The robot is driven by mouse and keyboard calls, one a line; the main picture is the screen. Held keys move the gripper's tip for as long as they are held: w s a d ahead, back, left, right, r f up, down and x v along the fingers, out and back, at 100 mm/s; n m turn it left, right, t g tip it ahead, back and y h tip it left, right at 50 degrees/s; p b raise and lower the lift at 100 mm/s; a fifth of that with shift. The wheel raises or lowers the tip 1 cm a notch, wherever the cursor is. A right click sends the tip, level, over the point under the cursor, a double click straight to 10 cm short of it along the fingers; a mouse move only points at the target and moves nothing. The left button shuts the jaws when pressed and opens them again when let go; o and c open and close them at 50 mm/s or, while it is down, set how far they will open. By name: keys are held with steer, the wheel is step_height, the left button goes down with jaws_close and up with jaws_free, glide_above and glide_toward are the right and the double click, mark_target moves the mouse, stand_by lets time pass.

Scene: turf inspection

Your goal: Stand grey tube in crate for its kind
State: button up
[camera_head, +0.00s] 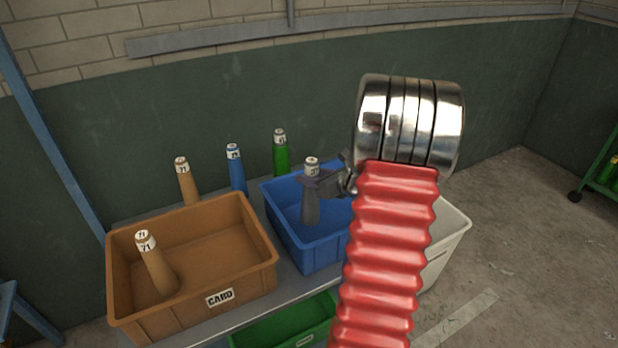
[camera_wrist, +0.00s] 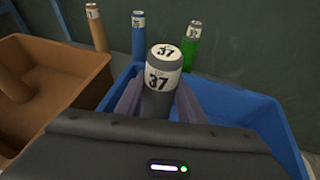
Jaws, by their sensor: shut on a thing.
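The grey tube (camera_head: 311,207) has a white band and cap marked 37, clear in the wrist view (camera_wrist: 158,98). My gripper (camera_head: 322,182) is shut on its upper part, with a finger on each side in the wrist view (camera_wrist: 157,103). The tube is roughly upright, over or inside the blue crate (camera_head: 290,243). I cannot tell whether its lower end touches the crate floor. A white crate (camera_head: 447,243) is mostly hidden behind my arm. No label shows on the blue crate.
A tan tube (camera_head: 188,185), a blue tube (camera_head: 237,172) and a green tube (camera_head: 281,155) stand behind the crates. A green cart (camera_head: 603,178) stands at far right.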

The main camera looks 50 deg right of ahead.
steer(key=shift+f, duration=0.55)
steer(key=o, duration=1.4)
steer(key=shift+c, duration=0.2)
steer(key=shift+r, duration=0.5)
steer(key=v, duration=1.2)
steer(key=shift+r, duration=0.1)
